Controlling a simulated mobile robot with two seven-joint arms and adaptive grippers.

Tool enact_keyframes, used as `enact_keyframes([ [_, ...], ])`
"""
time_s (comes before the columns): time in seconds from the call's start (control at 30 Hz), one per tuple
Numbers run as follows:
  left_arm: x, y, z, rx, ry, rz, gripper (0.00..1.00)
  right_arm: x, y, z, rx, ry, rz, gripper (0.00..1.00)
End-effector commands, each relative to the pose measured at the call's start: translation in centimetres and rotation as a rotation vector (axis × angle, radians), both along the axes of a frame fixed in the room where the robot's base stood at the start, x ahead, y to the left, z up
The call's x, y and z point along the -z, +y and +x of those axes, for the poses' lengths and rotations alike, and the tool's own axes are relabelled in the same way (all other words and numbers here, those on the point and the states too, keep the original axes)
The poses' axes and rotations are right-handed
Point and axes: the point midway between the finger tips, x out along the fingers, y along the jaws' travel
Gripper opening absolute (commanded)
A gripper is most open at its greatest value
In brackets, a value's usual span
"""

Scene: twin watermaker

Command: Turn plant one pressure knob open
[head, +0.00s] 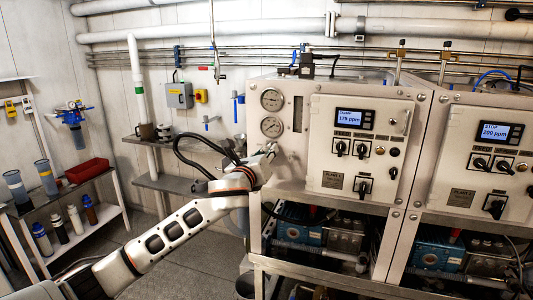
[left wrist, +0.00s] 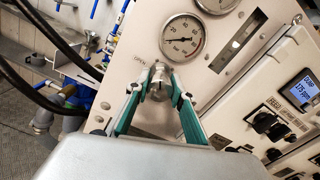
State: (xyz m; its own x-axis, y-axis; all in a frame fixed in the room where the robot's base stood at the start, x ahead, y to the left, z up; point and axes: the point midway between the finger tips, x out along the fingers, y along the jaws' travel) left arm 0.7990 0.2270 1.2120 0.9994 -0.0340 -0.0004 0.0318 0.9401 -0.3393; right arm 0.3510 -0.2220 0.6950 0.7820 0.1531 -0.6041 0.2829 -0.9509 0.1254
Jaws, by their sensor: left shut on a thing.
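The plant one panel (head: 318,155) is the left one of two white control panels in the head view. Its pressure knob (left wrist: 158,88) is a small metal knob below a round pressure gauge (left wrist: 184,38) in the left wrist view, with the word OPEN printed up and left of it. My left gripper (left wrist: 157,82) has its two green-edged fingers shut on the knob, one on each side. In the head view my left gripper (head: 270,152) is at the panel's left side, below two gauges (head: 271,113), and hides most of the knob. My right gripper is not in view.
A display (head: 353,118) on plant one reads about 175 ppm, with black switches (head: 351,149) below it. Plant two (head: 485,150) stands to the right. A black hose (head: 195,145) arches close to my left arm. A shelf with bottles (head: 70,215) is at the left.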

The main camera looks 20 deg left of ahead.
Motion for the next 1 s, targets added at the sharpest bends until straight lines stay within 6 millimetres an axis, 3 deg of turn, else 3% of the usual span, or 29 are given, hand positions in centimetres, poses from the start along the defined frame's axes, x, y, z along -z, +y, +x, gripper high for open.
enact_keyframes([
  [1.0,0.04,0.03,-0.01,-0.001,0.032,-0.942,0.01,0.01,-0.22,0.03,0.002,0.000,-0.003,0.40],
])
